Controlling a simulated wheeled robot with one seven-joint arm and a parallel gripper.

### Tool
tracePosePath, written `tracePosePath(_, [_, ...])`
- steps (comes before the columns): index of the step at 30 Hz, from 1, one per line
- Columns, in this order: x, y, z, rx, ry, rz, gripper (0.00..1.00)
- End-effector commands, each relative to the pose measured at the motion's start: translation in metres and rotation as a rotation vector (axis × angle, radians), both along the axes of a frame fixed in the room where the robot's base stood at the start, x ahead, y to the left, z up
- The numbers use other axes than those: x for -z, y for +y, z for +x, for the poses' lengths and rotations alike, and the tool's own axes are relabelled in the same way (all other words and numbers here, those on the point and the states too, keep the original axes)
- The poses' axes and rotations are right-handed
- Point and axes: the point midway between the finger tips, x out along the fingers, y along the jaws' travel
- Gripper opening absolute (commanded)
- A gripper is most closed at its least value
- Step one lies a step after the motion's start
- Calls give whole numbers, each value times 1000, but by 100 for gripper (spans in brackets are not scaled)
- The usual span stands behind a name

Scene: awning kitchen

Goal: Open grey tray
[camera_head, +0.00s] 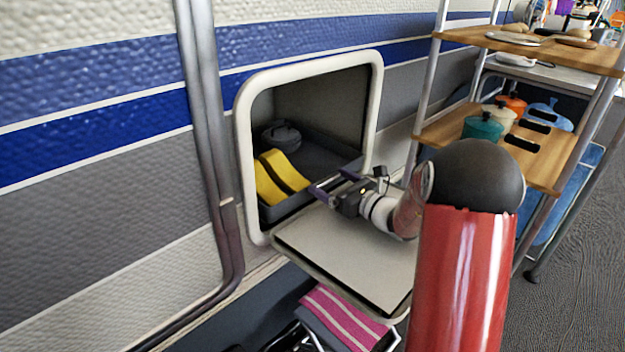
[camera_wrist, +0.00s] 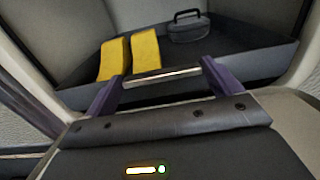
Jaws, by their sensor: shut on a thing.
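The dark grey tray (camera_head: 288,207) sits inside the open wall compartment, with its front near the opening. It holds two yellow blocks (camera_head: 272,181) and a grey lidded box with a handle (camera_head: 281,136). My gripper (camera_head: 331,182) reaches in from the right, over the lowered hatch door, to the tray's front. In the wrist view, the purple fingers of my gripper (camera_wrist: 162,74) stand at the two ends of a silver bar (camera_wrist: 160,77) on the front of the tray (camera_wrist: 240,55). The gripper is shut on this bar, which looks like the tray's handle.
The white compartment frame (camera_head: 243,150) surrounds the opening closely. The hatch door (camera_head: 345,250) lies lowered below it. A pink striped stool (camera_head: 340,318) stands under the door. A wooden shelf rack (camera_head: 545,170) with pots stands at the right.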

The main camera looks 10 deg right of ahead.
Motion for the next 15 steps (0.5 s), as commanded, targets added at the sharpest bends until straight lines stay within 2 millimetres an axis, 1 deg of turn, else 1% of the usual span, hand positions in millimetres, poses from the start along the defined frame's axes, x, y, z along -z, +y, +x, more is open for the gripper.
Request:
tracePosePath(1, [1, -8, -10, 3, -1, -2, 50])
tracePosePath(3, [0, -15, -21, 2, -2, -1, 50])
tracePosePath(6, [1, -21, -31, 1, -1, -1, 50])
tracePosePath(9, [0, -22, -34, -1, -1, 0, 50])
tracePosePath(15, [0, -22, -34, -1, -1, 0, 50])
